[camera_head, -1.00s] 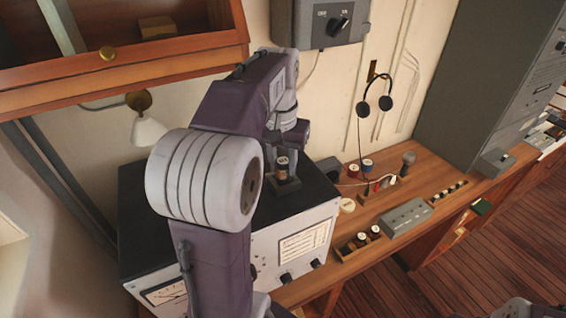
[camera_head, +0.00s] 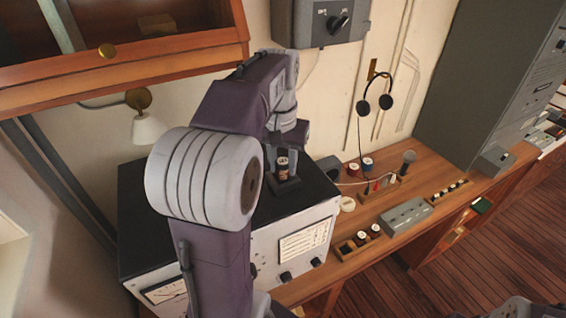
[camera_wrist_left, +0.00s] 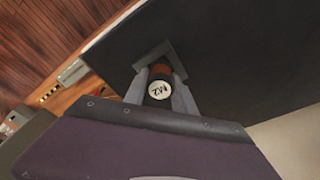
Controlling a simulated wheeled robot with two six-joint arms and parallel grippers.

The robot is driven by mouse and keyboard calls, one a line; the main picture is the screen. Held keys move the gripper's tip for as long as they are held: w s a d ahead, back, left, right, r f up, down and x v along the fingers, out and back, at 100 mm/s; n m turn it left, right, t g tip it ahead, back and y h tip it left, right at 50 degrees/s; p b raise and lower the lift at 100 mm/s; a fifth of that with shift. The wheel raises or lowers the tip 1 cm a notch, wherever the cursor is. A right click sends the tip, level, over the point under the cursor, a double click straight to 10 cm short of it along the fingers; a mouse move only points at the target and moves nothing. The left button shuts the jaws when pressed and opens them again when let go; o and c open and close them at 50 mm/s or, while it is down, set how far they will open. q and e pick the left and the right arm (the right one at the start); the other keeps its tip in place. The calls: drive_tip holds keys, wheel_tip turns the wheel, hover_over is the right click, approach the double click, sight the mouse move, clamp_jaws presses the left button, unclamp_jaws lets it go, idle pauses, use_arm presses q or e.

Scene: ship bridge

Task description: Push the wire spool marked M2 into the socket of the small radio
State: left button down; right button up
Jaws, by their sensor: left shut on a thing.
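The wire spool marked M2 (camera_wrist_left: 159,90) shows its white end, with the mark upside down, in the left wrist view. In the head view the spool (camera_head: 282,166) is upright, with brown winding, at the dark socket (camera_head: 286,186) on top of the radio (camera_head: 152,232), a white-fronted box with a black top. My left gripper (camera_wrist_left: 161,82) is shut on the spool, one finger on each side. The socket's dark base (camera_wrist_left: 153,54) shows just beyond the spool. How deep the spool sits is hidden by the fingers.
Right of the radio, the wooden bench holds loose spools (camera_head: 361,166), a rack with spools (camera_head: 346,249), a grey switch box (camera_head: 406,216) and a microphone (camera_head: 408,158). A headset (camera_head: 375,104) hangs on the wall. A wooden cabinet (camera_head: 120,70) overhangs at upper left.

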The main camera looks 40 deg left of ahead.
use_arm(q)
drive_tip(key=shift+f, duration=0.45)
idle(1.5)
drive_tip(key=c, duration=0.9)
unclamp_jaws()
drive_tip(key=shift+c, duration=0.2)
drive_tip(key=r, duration=0.6)
drive_tip(key=s+r, duration=0.1)
drive_tip(key=r, duration=0.2)
drive_tip(key=shift+d, duration=0.15)
